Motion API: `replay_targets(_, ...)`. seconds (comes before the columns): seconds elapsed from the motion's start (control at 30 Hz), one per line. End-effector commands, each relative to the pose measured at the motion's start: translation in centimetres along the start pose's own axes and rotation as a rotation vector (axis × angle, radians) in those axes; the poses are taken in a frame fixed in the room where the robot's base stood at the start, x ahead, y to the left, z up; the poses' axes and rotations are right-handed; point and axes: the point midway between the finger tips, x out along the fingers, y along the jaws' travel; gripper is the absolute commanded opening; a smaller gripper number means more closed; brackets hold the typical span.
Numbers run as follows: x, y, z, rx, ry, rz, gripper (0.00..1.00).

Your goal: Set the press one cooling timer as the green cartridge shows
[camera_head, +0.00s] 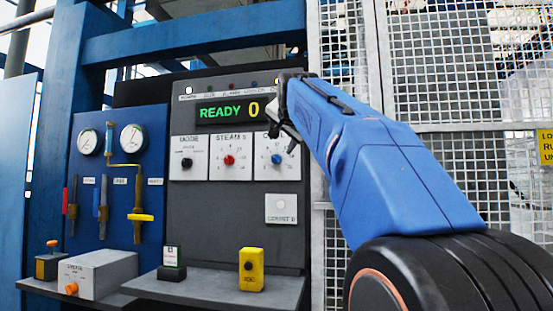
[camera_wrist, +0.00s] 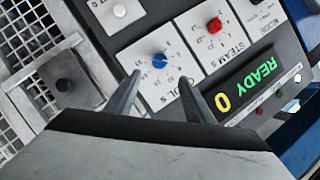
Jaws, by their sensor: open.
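The cooling dial is a white plate with a blue knob (camera_head: 277,159), right of the steam dial on the press panel. The blue knob (camera_wrist: 159,61) also shows in the wrist view, rotated. Its pointer setting is too small to read surely. My gripper (camera_head: 288,125) is in front of the panel's upper right, covering part of the dial's label. In the wrist view my gripper (camera_wrist: 160,82) is open and empty, its fingertips spread near the blue knob, not closed on it. A small cartridge with a white-and-green label (camera_head: 171,262) stands on the shelf; its writing is unreadable.
The display (camera_head: 228,110) reads READY 0. A steam dial with a red knob (camera_head: 229,160) and a mode dial with a black knob (camera_head: 187,163) are to the left. A consent button (camera_head: 281,208) is below. A yellow block (camera_head: 251,268) stands on the shelf. Mesh fencing (camera_head: 450,60) is at right.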

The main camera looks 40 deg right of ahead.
Motion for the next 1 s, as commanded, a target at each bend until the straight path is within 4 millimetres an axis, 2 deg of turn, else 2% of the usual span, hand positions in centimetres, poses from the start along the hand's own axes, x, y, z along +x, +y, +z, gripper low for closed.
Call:
replay_targets(0.1, 2.3, 0.1, 0.0, 0.000, -0.001, 0.002, 0.48)
replay_targets(0.6, 10.8, 0.0, 0.0, -0.001, -0.001, 0.000, 0.48)
replay_targets(0.8, 12.8, 0.0, 0.1, -0.001, -0.001, 0.000, 0.48)
replay_targets(1.0, 13.5, 0.0, 0.1, -0.001, -0.001, -0.001, 0.48)
